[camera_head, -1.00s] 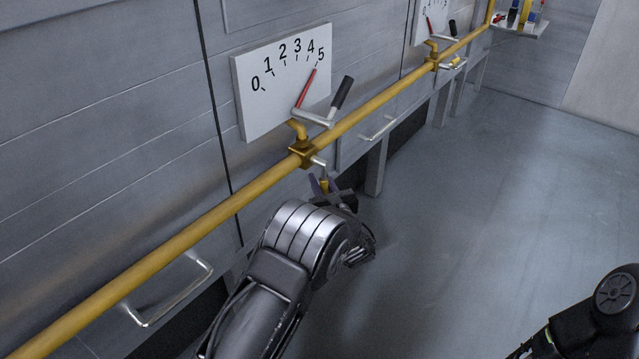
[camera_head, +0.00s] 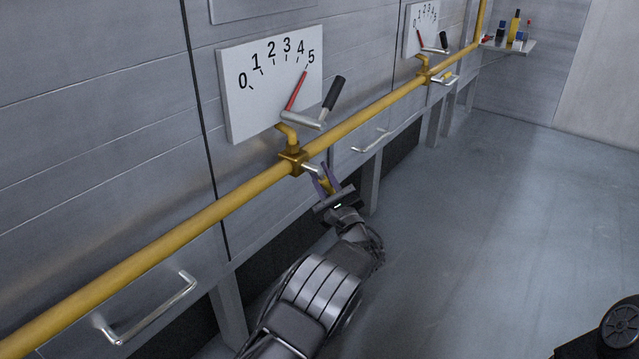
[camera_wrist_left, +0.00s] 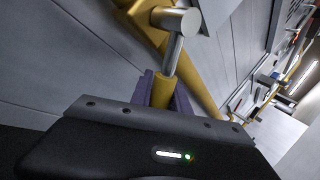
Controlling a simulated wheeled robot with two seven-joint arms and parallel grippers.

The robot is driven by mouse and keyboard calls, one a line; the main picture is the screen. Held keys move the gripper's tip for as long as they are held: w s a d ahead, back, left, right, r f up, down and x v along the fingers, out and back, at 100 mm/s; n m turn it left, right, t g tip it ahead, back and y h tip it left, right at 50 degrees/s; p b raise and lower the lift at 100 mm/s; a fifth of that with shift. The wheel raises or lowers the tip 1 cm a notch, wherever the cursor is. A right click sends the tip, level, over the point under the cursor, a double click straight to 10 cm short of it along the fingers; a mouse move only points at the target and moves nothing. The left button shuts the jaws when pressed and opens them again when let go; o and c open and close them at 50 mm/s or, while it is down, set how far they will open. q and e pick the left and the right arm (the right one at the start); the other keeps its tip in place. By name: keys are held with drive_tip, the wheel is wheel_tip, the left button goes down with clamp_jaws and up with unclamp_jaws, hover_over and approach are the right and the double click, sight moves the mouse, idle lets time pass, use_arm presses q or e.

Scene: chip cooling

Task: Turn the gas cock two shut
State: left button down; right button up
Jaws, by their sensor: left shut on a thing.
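The near gas cock (camera_head: 293,163) is a brass block on the yellow pipe, with a silver stem and a yellow handle grip. My left gripper (camera_head: 326,180) is at that handle, below and right of the block. In the left wrist view the purple fingers (camera_wrist_left: 162,92) are shut on the yellow handle grip (camera_wrist_left: 161,91), one finger on each side. The silver stem (camera_wrist_left: 174,52) runs from it to the valve. A far gas cock (camera_head: 424,77) sits further along the pipe, its handle out to the right. No number shows on either cock. My right gripper is out of view.
Silver drawer handles (camera_head: 150,312) stick out below the pipe. A small shelf (camera_head: 508,46) holds bottles. The floor at right is clear.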

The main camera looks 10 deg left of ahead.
sight(329, 187)
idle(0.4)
use_arm(q)
drive_tip(key=c, duration=1.3)
unclamp_jaws()
drive_tip(key=shift+o, duration=0.2)
drive_tip(key=p+v, duration=0.3)
drive_tip(key=v, duration=0.4)
drive_tip(key=shift+d, duration=0.1)
drive_tip(key=shift+s+d+f, duration=0.15)
drive_tip(key=shift+s+d, duration=0.05)
drive_tip(key=shift+s, duration=0.05)
drive_tip(key=shift+c, duration=0.4)
